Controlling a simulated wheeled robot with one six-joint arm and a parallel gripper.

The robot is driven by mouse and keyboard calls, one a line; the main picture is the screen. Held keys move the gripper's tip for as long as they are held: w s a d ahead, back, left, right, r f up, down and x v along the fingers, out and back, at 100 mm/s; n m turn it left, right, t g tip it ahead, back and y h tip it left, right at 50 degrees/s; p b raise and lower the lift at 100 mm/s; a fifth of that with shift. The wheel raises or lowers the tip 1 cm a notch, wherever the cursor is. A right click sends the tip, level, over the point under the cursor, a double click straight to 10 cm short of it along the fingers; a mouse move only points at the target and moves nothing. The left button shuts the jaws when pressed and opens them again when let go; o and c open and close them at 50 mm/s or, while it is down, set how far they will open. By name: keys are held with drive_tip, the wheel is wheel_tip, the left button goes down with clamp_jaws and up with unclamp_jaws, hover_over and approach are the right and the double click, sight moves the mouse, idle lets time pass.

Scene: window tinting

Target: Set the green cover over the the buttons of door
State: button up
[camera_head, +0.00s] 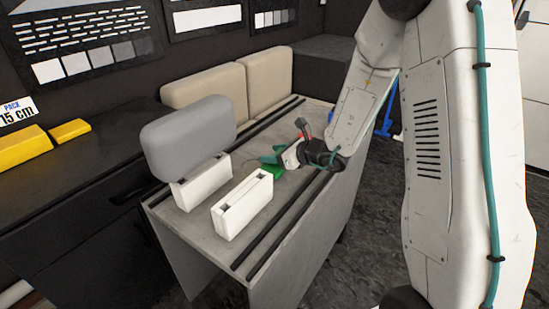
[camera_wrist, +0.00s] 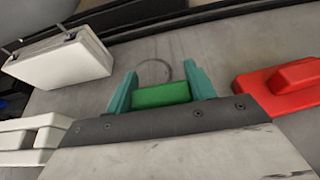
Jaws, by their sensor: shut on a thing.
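The green cover (camera_wrist: 160,94) sits between the two teal fingers of my gripper (camera_wrist: 162,88) in the wrist view, and the gripper is shut on it. Bare grey surface shows just beyond it. In the head view, green (camera_head: 272,170) shows over the table beside my wrist, where cover and fingertips are hard to tell apart. I cannot make out the door or its buttons in either view.
The grey table (camera_head: 185,228) holds two white blocks (camera_head: 243,204), one under a grey cushion (camera_head: 188,136). Beige cushions (camera_head: 205,88) stand behind. In the wrist view, a white block (camera_wrist: 60,60) is upper left and a red piece (camera_wrist: 285,85) right.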

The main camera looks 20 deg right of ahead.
drive_tip(key=shift+f, duration=0.75)
drive_tip(key=shift+f, duration=0.15)
drive_tip(key=o, duration=1)
